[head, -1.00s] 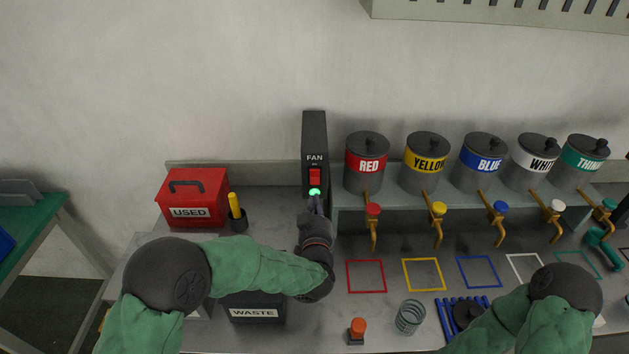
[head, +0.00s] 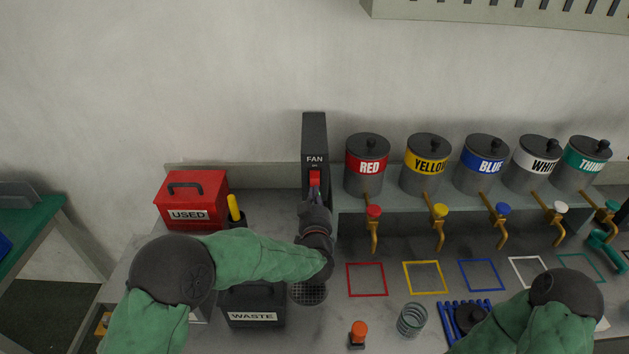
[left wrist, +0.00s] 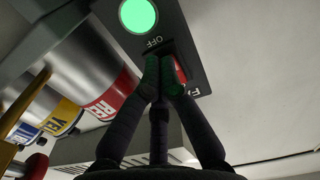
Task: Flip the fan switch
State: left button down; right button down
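The black fan box (head: 314,135) stands against the wall, with a red rocker switch (head: 314,177) on its front. My left gripper (head: 315,195) is in front of the switch, its fingertips at the rocker's lower part.
Several paint pots, such as the red one (head: 367,165), stand on a shelf right of the box, with taps (head: 373,212) jutting forward. A red USED box (head: 192,198) and yellow-handled tool (head: 233,207) stand left. A WASTE bin (head: 253,307) is below my left forearm.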

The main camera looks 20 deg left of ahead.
pick_arm(q)
jog(key=shift+w, duration=0.2)
jog(key=shift+w+a, duration=0.15)
jog(key=shift+w, duration=0.1)
jog(key=s+d+r, duration=0.1)
jog(key=s+r, duration=0.2)
jog(key=r, duration=0.7)
jog(key=shift+s, duration=0.4)
jog(key=shift+d, duration=0.1)
dwell(0.5)
